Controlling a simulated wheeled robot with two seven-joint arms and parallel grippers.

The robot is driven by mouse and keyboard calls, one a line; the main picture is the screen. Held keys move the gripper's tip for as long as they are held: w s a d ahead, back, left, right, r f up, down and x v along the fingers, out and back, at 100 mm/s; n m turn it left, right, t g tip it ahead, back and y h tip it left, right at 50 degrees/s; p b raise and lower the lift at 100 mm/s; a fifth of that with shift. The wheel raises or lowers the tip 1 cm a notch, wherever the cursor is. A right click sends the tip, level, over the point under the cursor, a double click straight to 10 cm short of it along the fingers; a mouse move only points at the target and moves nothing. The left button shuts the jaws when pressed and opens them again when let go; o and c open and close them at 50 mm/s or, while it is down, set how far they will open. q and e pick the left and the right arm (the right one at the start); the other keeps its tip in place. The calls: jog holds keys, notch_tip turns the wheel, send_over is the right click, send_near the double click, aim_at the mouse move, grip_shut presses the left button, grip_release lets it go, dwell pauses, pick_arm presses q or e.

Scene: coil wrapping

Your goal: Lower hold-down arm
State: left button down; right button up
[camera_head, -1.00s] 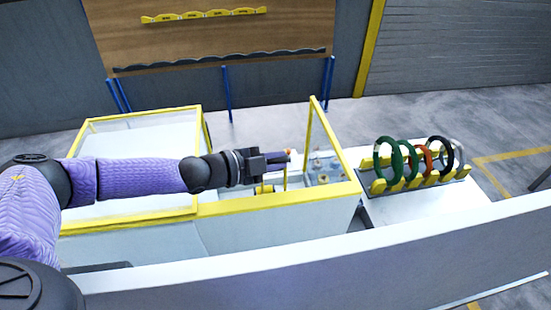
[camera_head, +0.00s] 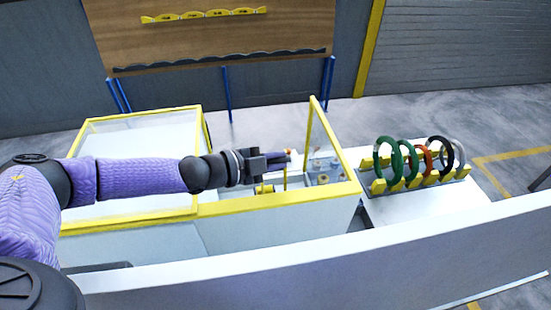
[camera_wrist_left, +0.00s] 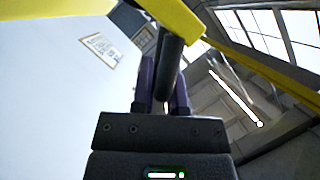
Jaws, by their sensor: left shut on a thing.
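My left gripper (camera_head: 282,160) reaches into the yellow-framed machine from the left in the head view. In the left wrist view, its two purple fingers (camera_wrist_left: 163,95) are shut on a dark round handle (camera_wrist_left: 167,65). The handle meets a yellow bar (camera_wrist_left: 172,14) at the top of that view, which looks like the hold-down arm. In the head view the gripper hides most of the handle. A small yellow post (camera_head: 285,180) shows just below the fingers. My right gripper is not in view.
The machine's yellow frame (camera_head: 270,201) and clear panels surround the gripper closely. To the right, a rack with several coloured coils (camera_head: 390,158) stands on a white table (camera_head: 425,205). A brown board (camera_head: 215,40) stands behind. A pale wall (camera_head: 330,255) crosses the front.

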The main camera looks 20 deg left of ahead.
pick_arm(q)
jog(key=w+a+f+n+b, duration=0.1)
jog(key=w+a+b, duration=0.3)
jog(key=w, duration=0.4)
jog(key=shift+w+a+f+g+b, duration=0.35)
jog(key=shift+a+f, duration=0.2)
jog(key=shift+a, duration=0.35)
jog(key=c, duration=0.6)
grip_release()
jog(key=shift+c, duration=0.2)
jog(key=v, duration=1)
jog(key=shift+f, duration=0.15)
